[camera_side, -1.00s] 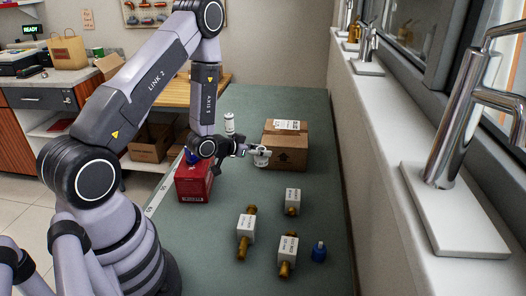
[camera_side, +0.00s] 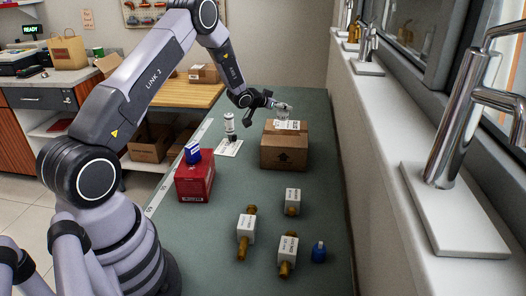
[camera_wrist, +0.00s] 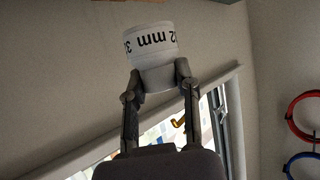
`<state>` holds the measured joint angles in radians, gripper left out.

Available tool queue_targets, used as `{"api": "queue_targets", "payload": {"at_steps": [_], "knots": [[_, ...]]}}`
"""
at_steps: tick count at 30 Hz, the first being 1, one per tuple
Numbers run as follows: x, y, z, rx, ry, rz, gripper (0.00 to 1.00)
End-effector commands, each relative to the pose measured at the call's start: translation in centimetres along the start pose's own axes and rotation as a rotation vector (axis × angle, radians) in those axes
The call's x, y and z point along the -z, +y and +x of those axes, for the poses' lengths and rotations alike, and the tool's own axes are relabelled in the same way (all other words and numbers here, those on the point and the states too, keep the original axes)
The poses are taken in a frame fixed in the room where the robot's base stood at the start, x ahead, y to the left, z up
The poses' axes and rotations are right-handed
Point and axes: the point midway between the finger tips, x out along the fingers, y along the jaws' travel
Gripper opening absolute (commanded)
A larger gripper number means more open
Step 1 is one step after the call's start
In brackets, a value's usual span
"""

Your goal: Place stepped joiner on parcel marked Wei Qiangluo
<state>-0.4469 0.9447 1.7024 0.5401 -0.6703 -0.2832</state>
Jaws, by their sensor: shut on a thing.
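In the side view my gripper (camera_side: 271,104) is above the back of a brown cardboard parcel (camera_side: 284,151), shut on a white stepped joiner (camera_side: 283,112). In the wrist view the joiner (camera_wrist: 149,48) shows a wide, dark-lettered section with "mm" readable and a narrower neck. The fingers of my gripper (camera_wrist: 157,85) close on both sides of that neck. The parcel has a white label on top, too small to read, and a dark arrow on its front. I cannot tell whether the joiner touches the parcel; they overlap in the side view.
A red box (camera_side: 194,183) with a blue item (camera_side: 193,152) on it stands left of the parcel. A white cylindrical item (camera_side: 229,123) stands by a white card (camera_side: 230,148).

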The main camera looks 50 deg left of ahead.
Motion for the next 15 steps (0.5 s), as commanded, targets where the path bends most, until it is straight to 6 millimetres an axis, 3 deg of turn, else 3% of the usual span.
{"api": "queue_targets", "payload": {"at_steps": [3, 11, 15], "knots": [[-0.9, -0.3, 2.1, -0.001, 0.002, 0.001, 0.05], [-1.9, -0.7, 3.9, -0.001, 0.001, 0.001, 0.05], [-3.9, -0.7, 4.8, -0.001, -0.001, -0.001, 0.05]]}}
